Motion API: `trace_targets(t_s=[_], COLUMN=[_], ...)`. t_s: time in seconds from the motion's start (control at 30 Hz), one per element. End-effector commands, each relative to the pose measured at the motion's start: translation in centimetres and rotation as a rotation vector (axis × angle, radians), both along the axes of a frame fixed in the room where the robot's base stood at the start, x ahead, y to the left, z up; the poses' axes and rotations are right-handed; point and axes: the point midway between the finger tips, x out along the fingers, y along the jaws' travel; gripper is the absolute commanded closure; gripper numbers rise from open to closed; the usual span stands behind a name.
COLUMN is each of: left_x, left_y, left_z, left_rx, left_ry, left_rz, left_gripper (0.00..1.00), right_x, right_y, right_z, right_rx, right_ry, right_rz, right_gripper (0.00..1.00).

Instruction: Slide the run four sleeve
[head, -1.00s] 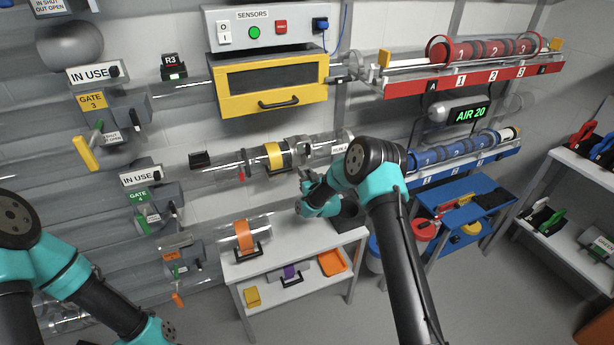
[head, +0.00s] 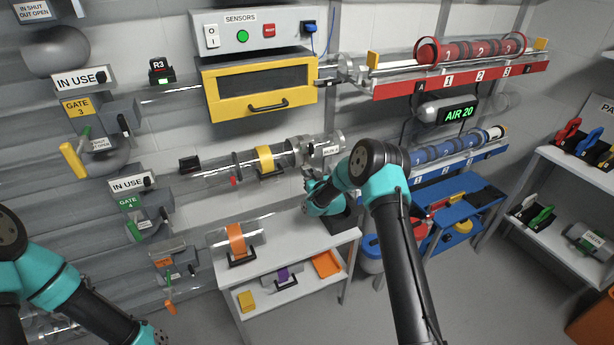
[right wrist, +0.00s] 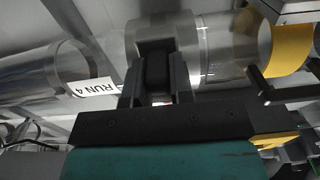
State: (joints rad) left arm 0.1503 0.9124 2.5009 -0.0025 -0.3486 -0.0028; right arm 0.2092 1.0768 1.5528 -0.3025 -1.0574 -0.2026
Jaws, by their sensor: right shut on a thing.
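The run four line is a clear tube run along the wall, with a "RUN 4" label (right wrist: 92,88) on it in the right wrist view. The clear sleeve (right wrist: 190,45) sits around the tube, with a dark grip block (right wrist: 154,68) on its underside. My right gripper (right wrist: 157,92) is shut on that block from below. In the head view, my right gripper (head: 310,180) is at the right part of the run, just under the sleeve (head: 302,153), and partly hides it. My left gripper is out of view; only its arm shows at the lower left.
A yellow band (head: 265,159) is on the tube left of the sleeve. A white shelf (head: 285,262) with an orange-banded tube (head: 236,242) stands below. A yellow drawer box (head: 258,92) is above, and a red rack (head: 460,78) is at upper right.

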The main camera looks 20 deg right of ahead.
Motion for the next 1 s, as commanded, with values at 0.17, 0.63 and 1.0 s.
trace_targets(t_s=[0.17,0.63,1.0], left_x=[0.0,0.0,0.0], left_y=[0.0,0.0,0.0], left_z=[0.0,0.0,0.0], left_rx=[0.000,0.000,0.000], left_ry=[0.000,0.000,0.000], left_rz=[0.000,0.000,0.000], left_gripper=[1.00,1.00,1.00], right_x=[0.0,-0.1,-3.9], right_y=[-0.6,-0.3,-0.6], right_z=[0.1,0.1,0.0], right_rx=[-0.001,0.000,0.000], right_ry=[-0.003,-0.001,0.000], right_rz=[-0.009,-0.005,-0.006], right_gripper=[0.68,0.53,0.53])
